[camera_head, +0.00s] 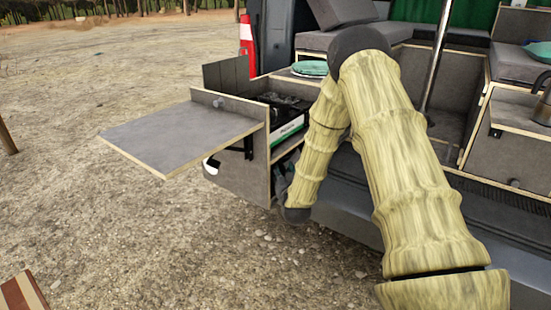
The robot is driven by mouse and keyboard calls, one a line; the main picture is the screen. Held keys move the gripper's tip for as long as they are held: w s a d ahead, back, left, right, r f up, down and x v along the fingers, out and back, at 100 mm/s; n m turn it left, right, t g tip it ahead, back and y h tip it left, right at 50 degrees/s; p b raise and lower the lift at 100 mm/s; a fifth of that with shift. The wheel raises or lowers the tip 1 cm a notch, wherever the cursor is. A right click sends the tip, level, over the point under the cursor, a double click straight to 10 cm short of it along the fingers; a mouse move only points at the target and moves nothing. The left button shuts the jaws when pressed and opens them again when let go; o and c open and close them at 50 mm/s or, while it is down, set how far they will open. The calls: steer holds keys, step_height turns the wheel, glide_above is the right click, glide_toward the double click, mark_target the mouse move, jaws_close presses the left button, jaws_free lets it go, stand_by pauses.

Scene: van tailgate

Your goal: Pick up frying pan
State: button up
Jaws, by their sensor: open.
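I cannot make out a frying pan for sure. A black camp stove (288,117) with a green and white front sits in the open side compartment of the van's wooden unit. The dark shapes on top of it are too small to tell apart. My arm, in a bamboo-patterned sleeve, reaches up from the lower right, bends, and comes down in front of the unit. Its dark wrist joint is low beside the compartment's outer panel.
A grey fold-out shelf (180,135) juts out left and is bare. A round green item (310,69) lies on the unit's top. A metal kettle (543,105) is at the right edge. Open gravel lies left.

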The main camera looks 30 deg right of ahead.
steer(key=shift+w+d, duration=0.25)
steer(key=shift+w, duration=0.45)
jaws_close()
steer(key=shift+r, duration=0.1)
